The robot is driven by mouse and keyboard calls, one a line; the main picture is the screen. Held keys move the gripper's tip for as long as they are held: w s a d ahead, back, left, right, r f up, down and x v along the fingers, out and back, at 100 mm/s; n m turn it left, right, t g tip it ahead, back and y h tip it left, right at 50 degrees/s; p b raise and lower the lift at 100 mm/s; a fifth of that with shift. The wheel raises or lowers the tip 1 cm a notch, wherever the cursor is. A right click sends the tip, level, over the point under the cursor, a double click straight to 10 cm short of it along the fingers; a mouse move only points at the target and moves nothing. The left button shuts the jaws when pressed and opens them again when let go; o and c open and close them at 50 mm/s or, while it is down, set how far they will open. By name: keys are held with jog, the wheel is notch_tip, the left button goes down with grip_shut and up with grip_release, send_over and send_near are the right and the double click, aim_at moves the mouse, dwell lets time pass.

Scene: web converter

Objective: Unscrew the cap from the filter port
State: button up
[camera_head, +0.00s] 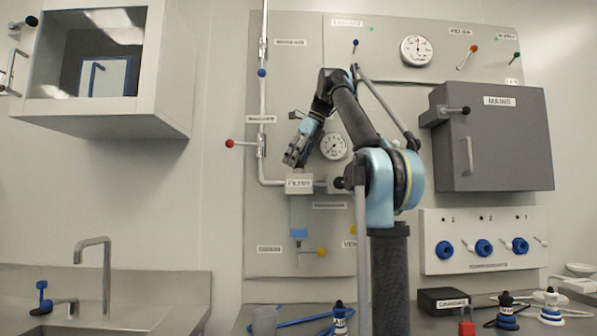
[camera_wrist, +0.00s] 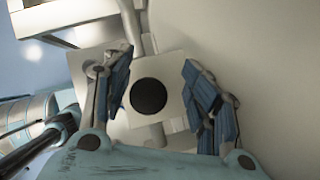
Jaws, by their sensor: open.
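The filter block (camera_head: 299,183), labelled FILTER, is mounted on the wall panel with a clear bowl below it. My gripper (camera_head: 294,158) is just above this block, pointing down and to the left. In the wrist view a dark round disc (camera_wrist: 148,96) sits on a pale block (camera_wrist: 172,72); it looks like the cap on the filter port, seen from above. My gripper (camera_wrist: 157,66) is open there, with one blue-padded finger on each side of the disc and gaps between. I cannot tell how high the fingertips are above the block. The cap itself is hidden in the head view.
A pressure gauge (camera_head: 334,146) is close to the right of my gripper. A vertical pipe with a red-knobbed valve lever (camera_head: 230,143) runs on the left. A grey MAINS box (camera_head: 492,140) juts out at right. A sink tap (camera_head: 95,262) stands lower left.

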jog(key=shift+o, duration=0.4)
jog(key=shift+o, duration=0.7)
jog(key=shift+d+m+t, duration=0.1)
jog(key=shift+m+t, duration=0.3)
jog(key=shift+m, duration=0.4)
jog(key=o, duration=0.4)
jog(key=shift+w+d+m+t+h, duration=0.15)
jog(key=shift+m+t+h, duration=0.35)
jog(key=shift+m, duration=0.7)
grip_shut()
jog(key=shift+s+n+g+y, duration=0.2)
jog(key=shift+n+g, duration=0.25)
jog(key=shift+n, duration=0.55)
jog(key=shift+s+n+g+y, duration=0.15)
jog(key=shift+n+g, duration=0.3)
jog(key=shift+n, duration=0.55)
jog(key=shift+w, duration=0.1)
